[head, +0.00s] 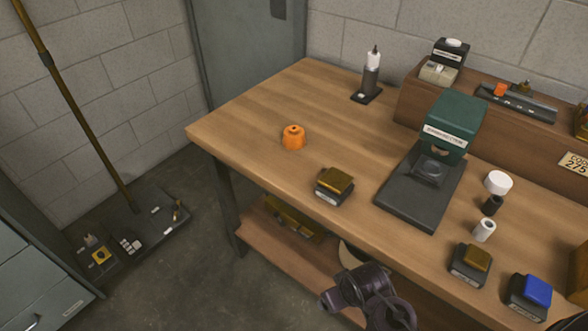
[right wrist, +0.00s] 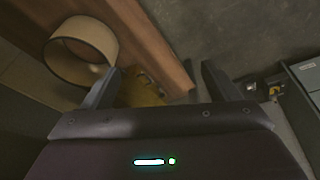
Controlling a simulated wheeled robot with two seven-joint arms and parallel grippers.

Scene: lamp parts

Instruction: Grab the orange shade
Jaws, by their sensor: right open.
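The orange shade (head: 293,138) is a small, squat orange piece with a dark opening at its top. It stands on the left part of the wooden workbench (head: 240,117) in the head view, with nothing touching it. My right gripper (right wrist: 160,86) is open and empty in the right wrist view, its two dark fingers apart. A dark arm part of mine shows at the bottom of the head view, in front of the bench and well away from the orange shade. The orange shade does not show in the right wrist view. My left gripper is not in view.
A block with a brown top (head: 334,186) stands to the right of the shade. A round beige drum (right wrist: 84,50) sits by the lower shelf (head: 265,232). Bench around the shade is clear.

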